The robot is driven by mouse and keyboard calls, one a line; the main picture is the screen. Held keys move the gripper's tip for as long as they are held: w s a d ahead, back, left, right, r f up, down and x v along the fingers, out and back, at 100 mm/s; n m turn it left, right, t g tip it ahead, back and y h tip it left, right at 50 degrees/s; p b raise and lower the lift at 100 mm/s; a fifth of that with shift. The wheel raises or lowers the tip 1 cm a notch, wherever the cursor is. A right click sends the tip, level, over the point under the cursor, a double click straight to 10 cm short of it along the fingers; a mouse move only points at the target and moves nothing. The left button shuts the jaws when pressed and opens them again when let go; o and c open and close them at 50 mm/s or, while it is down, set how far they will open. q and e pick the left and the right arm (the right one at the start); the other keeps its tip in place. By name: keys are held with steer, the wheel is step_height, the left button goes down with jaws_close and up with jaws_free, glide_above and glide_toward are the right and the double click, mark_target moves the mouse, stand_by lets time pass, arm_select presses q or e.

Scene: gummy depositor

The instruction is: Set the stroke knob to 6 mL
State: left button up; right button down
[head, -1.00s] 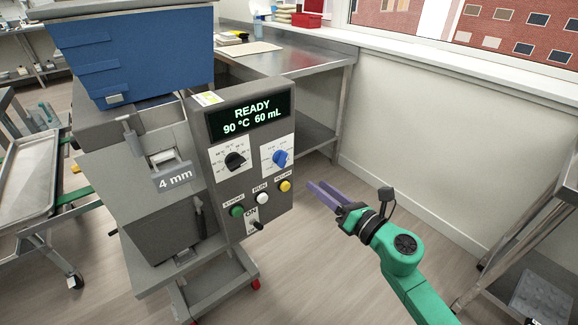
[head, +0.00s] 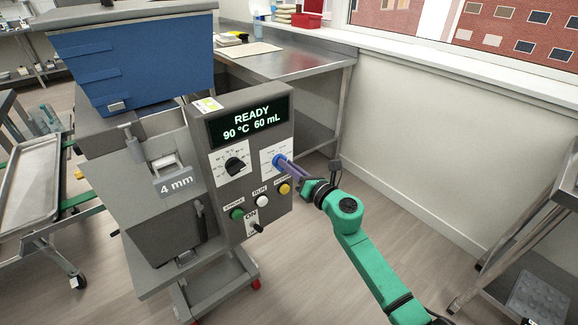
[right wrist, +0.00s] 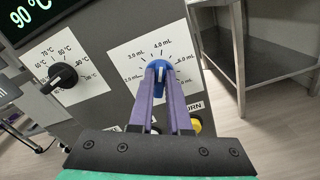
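The stroke knob (right wrist: 158,67) is blue and sits on a white dial plate (right wrist: 125,60) marked in mL on the control panel. In the head view the knob (head: 279,160) is partly covered by the purple fingers of my right gripper (head: 283,163). In the right wrist view my right gripper (right wrist: 158,72) has its two fingers apart, their tips at the knob's lower part; contact is unclear. The knob's exact pointing is hidden by the fingers. The display (head: 250,122) reads READY, 90 °C, 60 mL. My left gripper is out of view.
A black temperature knob (head: 235,165) is left of the blue one. Green (head: 237,214), white (head: 262,202) and yellow (head: 285,189) buttons and an ON switch (head: 257,227) lie below. A steel table (head: 300,62) stands behind; open floor is right of the machine.

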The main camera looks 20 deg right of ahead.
steer(key=shift+m, duration=0.4)
steer(key=shift+d+f+m+p, duration=0.15)
steer(key=shift+m+p, duration=1.15)
steer(key=shift+m, duration=2.15)
steer(key=shift+a+f+m+p, duration=0.1)
steer(key=shift+f+m+p, duration=0.2)
steer(key=shift+m+p, duration=2.1)
steer(key=shift+d+f+m+p, duration=0.1)
steer(key=shift+f+m+p, duration=0.1)
steer(key=shift+m, duration=4.35)
steer(key=c, duration=0.9)
jaws_free()
steer(key=shift+o, duration=0.2)
